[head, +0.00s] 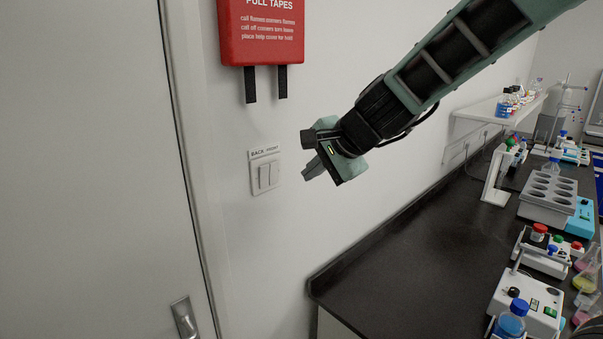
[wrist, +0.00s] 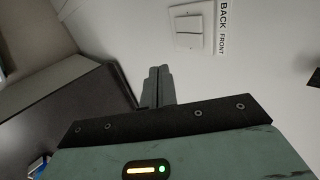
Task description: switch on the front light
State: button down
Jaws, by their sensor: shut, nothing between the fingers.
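A white double light switch (head: 265,175) is on the wall right of the door, under a label reading BACK and FRONT (head: 264,152). The front rocker (head: 274,174) is the right one in the head view. My gripper (head: 307,175) is shut and empty, a little to the right of the switch in the head view. In the wrist view the shut fingers (wrist: 157,85) point up toward the wall, below and left of the switch plate (wrist: 193,24). The fingers look apart from the switch. I cannot tell the rockers' positions.
A red box (head: 261,35) with two black straps hangs on the wall above the switch. A grey door with a handle (head: 184,318) is at left. A dark bench (head: 400,260) with lab devices and bottles runs along the right.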

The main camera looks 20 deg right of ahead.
jog(key=v, duration=0.3)
jog(key=shift+s+d+f, duration=0.1)
jog(key=shift+s+d, duration=0.1)
jog(key=shift+s, duration=0.2)
jog(key=s+a+f+n+g+y+b, duration=0.1)
jog(key=s+a+f+n+g+b, duration=0.25)
jog(key=s+a+f+n, duration=0.35)
jog(key=s+a+f+n+g+h+b, duration=0.1)
jog(key=s+f+n+g+h+b, duration=0.1)
jog(key=s+f+n, duration=0.5)
jog(key=s+a+f+n+g+h+b, duration=0.2)
jog(key=s+f+n, duration=0.5)
jog(key=s, duration=0.5)
jog(key=f+g+b, duration=0.1)
jog(key=b, duration=0.1)
jog(key=shift+s+f+b, duration=0.3)
jog(key=shift+f, duration=0.05)
